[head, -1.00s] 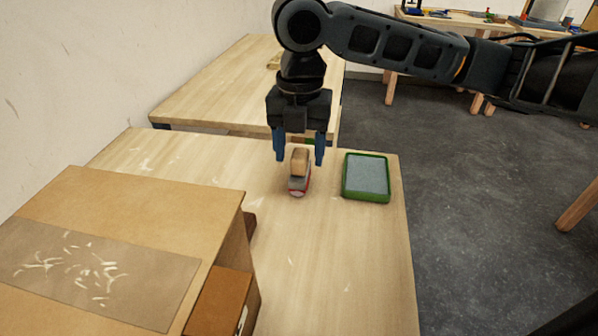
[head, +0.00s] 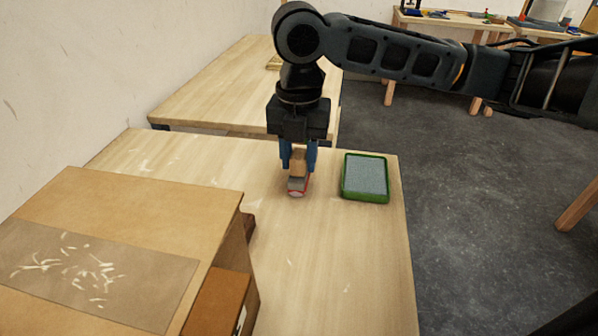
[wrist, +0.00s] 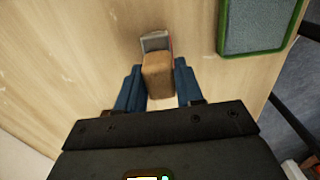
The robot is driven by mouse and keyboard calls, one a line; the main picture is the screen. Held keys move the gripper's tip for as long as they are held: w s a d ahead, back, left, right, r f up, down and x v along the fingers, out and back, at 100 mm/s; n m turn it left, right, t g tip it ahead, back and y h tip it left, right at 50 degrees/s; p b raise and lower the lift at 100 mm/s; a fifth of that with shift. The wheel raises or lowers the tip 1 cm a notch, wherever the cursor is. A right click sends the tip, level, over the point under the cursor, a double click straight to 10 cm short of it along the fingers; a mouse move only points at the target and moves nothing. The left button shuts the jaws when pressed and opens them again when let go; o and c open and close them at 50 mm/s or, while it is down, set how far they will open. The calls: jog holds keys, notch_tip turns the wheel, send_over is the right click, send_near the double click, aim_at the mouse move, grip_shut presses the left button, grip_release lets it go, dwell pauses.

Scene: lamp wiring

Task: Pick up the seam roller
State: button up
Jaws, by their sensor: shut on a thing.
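The seam roller (head: 297,185) has a tan wooden block-like handle and a grey part with a red edge. It is on the light wooden table, left of the green-rimmed tray. My gripper (head: 298,165) points down over it with its blue fingers shut on the tan handle. In the wrist view the seam roller (wrist: 157,70) shows between the two fingers of my gripper (wrist: 158,84), with its grey and red end away from the palm. Whether its underside touches the table is hard to tell.
The green-rimmed tray (head: 365,197) with a grey surface stands close to the right, near the table's right edge. A large brown box-like stand (head: 215,200) fills the front left. The table (head: 340,260) is clear in front. Another wooden table (head: 215,85) stands behind.

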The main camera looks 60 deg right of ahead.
jog(key=shift+r, duration=0.15)
grip_shut()
jog(key=shift+r, duration=0.25)
jog(key=r, duration=0.3)
jog(key=shift+s+d+r, duration=0.1)
jog(key=shift+d+r, duration=0.2)
jog(key=shift+r, duration=0.05)
jog(key=s+d+r, duration=0.5)
jog(key=d+r, duration=0.1)
jog(key=d, duration=0.4)
jog(key=shift+r, duration=0.25)
jog(key=shift+o, duration=2.3)
grip_release()
jog(key=shift+c, duration=1.4)
jog(key=shift+s, duration=0.1)
